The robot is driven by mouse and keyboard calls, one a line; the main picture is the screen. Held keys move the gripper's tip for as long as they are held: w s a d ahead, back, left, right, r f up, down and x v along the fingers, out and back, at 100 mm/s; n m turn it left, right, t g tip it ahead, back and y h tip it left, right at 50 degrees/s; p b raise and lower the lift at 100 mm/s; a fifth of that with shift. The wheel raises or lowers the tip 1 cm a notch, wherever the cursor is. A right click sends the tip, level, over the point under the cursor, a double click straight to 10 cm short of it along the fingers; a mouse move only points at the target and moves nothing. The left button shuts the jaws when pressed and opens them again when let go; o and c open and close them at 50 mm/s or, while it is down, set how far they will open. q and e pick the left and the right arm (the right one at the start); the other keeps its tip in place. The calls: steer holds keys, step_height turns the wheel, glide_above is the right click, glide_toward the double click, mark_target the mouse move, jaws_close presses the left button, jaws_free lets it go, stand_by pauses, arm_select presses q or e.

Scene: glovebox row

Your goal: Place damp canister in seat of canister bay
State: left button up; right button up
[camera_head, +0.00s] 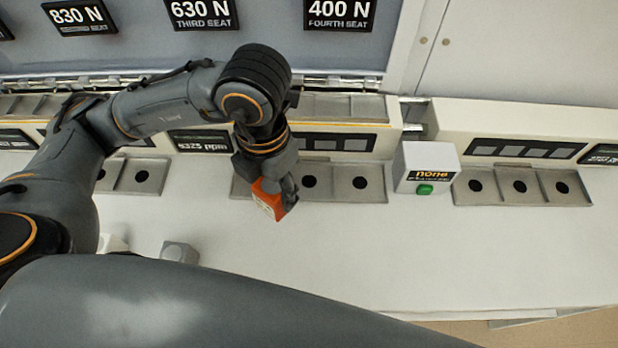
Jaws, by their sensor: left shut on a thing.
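My left gripper (272,190) reaches down from the left and is shut on an orange canister (267,200), boxy with a pale marking. It holds the canister at the left end of the middle tray (335,195), which has round dark seats. Two seats right of the gripper are empty; the tray's left part is hidden by the gripper and canister. I cannot tell whether the canister touches the tray. Similar trays stand at left (135,188) and right (520,198). My right gripper is out of the frame.
A white box (428,165) reading "none", with a green button, stands between the middle and right trays. A grey block (180,252) and a partly hidden pale block (113,243) stand at lower left. The white worktop (390,255) is clear at centre and right. Force signs hang behind.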

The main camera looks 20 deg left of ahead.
arm_select(q)
steer(key=shift+s+d+r+n, duration=0.15)
steer(key=shift+n, duration=1.25)
steer(key=w+f+p, duration=0.1)
steer(key=w+f, duration=0.2)
steer(key=w, duration=0.1)
steer(key=w+d+f+p, duration=0.1)
steer(key=w+f, duration=0.2)
steer(key=w, duration=0.2)
steer(key=w+f+p, duration=0.2)
steer(key=w+f, duration=0.1)
steer(key=w, duration=0.1)
steer(key=shift+w+d+f, duration=0.2)
steer(key=f+p, duration=0.2)
steer(key=f, duration=0.1)
steer(key=shift+w, duration=0.2)
steer(key=shift+f, duration=0.25)
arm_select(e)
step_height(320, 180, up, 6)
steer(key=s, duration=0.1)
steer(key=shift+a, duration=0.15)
arm_select(q)
steer(key=shift+f, duration=0.1)
